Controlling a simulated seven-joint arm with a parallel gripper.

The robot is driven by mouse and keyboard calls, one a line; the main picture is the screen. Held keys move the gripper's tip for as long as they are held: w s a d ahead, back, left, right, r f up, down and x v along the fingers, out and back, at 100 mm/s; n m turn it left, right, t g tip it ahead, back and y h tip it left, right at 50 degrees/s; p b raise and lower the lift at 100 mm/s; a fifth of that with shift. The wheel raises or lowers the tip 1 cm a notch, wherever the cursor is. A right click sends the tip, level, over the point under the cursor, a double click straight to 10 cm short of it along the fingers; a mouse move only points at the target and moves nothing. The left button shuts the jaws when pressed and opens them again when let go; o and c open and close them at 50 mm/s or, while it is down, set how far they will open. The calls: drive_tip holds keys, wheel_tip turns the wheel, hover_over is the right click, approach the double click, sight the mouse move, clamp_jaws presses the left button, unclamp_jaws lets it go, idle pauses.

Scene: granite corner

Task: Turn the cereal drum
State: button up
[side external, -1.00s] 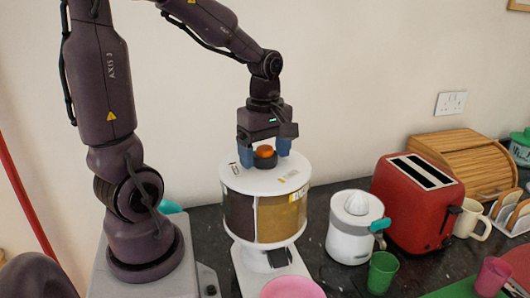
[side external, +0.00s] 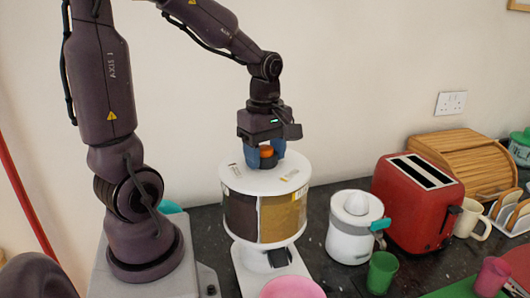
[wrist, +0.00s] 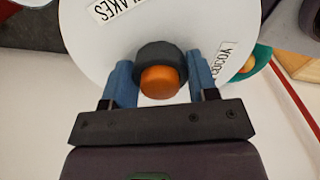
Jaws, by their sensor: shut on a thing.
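The cereal drum (side external: 264,210) is a round white drum with dark brown and golden-yellow panels around its side, upright on a white stand. Its white lid also shows in the wrist view (wrist: 95,55), with printed labels near the rim, one ending in "LAKES". A knob with a dark body and an orange cap (side external: 266,151) stands at the middle of the lid; it also shows in the wrist view (wrist: 160,80). My gripper (side external: 266,162) points down over the lid, its blue fingers shut on the knob from both sides. The fingers partly hide the knob in the side view.
A white juicer (side external: 355,230) and a red toaster (side external: 418,205) stand right of the drum. A pink bowl (side external: 292,288) is close in front of the stand, and a green cup (side external: 382,272) is at front right. The wall is behind.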

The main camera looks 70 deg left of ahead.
drive_tip(key=n, duration=0.3)
drive_tip(key=shift+n, duration=0.4)
drive_tip(key=n, duration=0.4)
drive_tip(key=shift+n, duration=0.3)
drive_tip(key=n, duration=0.4)
drive_tip(key=shift+n, duration=2.1)
drive_tip(key=o, duration=1.3)
